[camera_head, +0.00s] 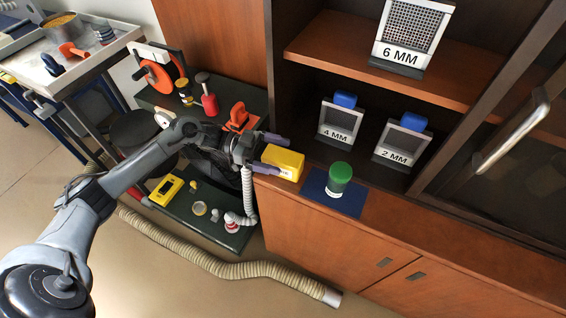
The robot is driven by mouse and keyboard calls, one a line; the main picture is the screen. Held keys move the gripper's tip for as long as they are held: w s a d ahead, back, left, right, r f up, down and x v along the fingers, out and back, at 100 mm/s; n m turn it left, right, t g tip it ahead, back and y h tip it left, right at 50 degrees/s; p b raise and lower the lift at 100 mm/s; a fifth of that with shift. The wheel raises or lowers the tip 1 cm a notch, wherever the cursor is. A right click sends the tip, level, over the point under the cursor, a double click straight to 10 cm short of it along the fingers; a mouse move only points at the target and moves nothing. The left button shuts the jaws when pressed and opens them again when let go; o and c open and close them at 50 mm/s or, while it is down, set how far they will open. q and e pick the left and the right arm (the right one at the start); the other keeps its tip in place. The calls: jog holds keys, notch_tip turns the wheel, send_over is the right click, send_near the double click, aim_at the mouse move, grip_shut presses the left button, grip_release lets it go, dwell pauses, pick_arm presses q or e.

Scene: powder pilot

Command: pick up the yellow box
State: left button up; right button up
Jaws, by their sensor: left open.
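The yellow box (284,161) sits near the left end of the wooden cabinet's ledge in the head view. Part of a dark label shows on its front. My left gripper (268,154) comes in from the left and is open, with one finger at the far side of the box and the other at its near left side. The fingers are around the box's left end; whether they touch it I cannot tell. My right gripper is not in view.
A green-lidded jar (339,180) stands on a blue mat (349,203) just right of the box. Sieve plates marked 4 MM (340,125) and 2 MM (402,142) stand behind on the cabinet shelf. A dark cart (205,213) with small items is at the left; a hose (235,270) lies on the floor.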

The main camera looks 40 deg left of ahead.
pick_arm(q)
jog(key=c, duration=1.3)
jog(key=shift+r, duration=0.15)
notch_tip(320, 180, up, 10)
jog(key=p, duration=0.3)
jog(key=shift+f+p, duration=0.25)
jog(key=shift+p, duration=0.05)
jog(key=shift+r, duration=0.15)
jog(key=shift+s, duration=0.1)
